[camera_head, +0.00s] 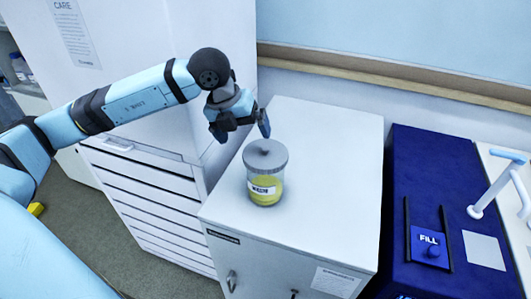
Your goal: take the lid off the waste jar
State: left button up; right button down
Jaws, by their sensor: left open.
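The waste jar (266,190) is a clear jar with yellow-green contents and a white label. It stands upright on the white cabinet top near its front left edge. A grey lid (266,155) with a small knob in its middle sits on the jar. My left gripper (242,136) is open and empty, just above and behind the lid to the left, with its fingers pointing down. I cannot tell whether a finger touches the lid; they look apart. My right gripper is out of view.
The white cabinet top (335,150) is clear around the jar. A dark blue unit (425,170) with a FILL slider (429,240) stands to the right, beside a white tap-like fitting (492,190). A tall white cabinet with drawers (150,195) stands left. A wall rail (400,83) runs behind.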

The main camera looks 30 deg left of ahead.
aim_at(256, 152)
pick_arm(q)
jog(key=shift+w+p+x, duration=0.2)
jog(key=shift+p+x, duration=0.1)
jog(key=shift+x, duration=2.75)
jog(key=shift+s+d+r, duration=0.1)
jog(key=shift+d, duration=0.1)
jog(key=c, duration=0.9)
